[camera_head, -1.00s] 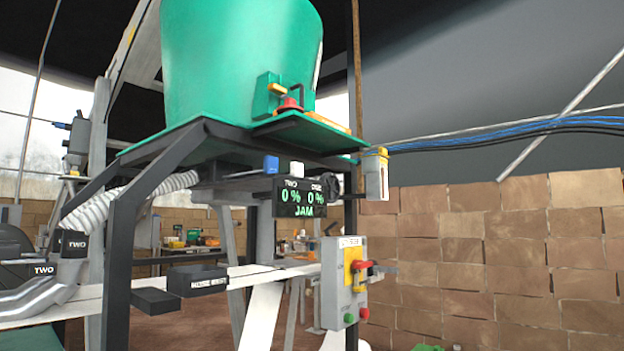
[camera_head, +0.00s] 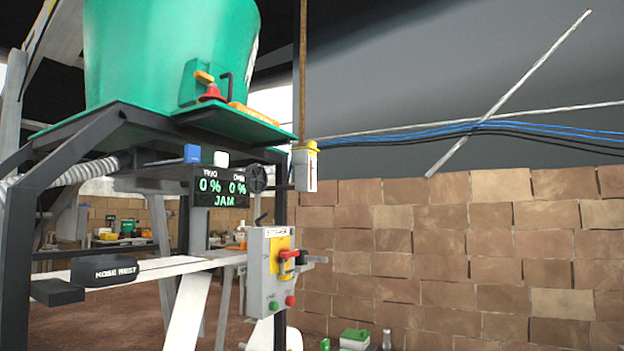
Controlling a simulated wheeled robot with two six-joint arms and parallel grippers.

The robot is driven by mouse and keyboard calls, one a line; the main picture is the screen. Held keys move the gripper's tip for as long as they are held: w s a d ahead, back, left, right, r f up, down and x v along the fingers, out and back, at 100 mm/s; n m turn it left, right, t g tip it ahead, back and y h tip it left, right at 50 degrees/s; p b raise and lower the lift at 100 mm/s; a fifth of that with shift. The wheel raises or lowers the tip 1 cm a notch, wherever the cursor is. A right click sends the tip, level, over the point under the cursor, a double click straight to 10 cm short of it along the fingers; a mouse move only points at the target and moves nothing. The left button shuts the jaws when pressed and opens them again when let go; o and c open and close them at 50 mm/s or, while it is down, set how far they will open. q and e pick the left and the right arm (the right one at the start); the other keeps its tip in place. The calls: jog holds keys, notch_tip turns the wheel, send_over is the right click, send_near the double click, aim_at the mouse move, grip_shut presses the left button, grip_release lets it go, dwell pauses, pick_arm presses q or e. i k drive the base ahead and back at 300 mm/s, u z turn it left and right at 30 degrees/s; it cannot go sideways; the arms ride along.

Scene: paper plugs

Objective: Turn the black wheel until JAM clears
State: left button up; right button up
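The black wheel (camera_head: 257,178) is at the right end of the display, under the green hopper's platform. It looks small and round. The display (camera_head: 219,187) shows two 0 % readings and the word JAM in green. Neither of my grippers is in the head view, so where they are relative to the wheel is hidden.
A grey switch box (camera_head: 268,286) with a red handle and green and red buttons stands below the display. A black frame (camera_head: 25,225) carries the green hopper (camera_head: 150,60). A white and yellow canister (camera_head: 305,168) hangs right of the wheel. A brick wall (camera_head: 430,240) is behind.

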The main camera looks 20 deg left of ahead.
aim_at(259, 174)
jog(key=z, duration=0.25)
jog(key=i, duration=1.4)
jog(key=u, duration=0.6)
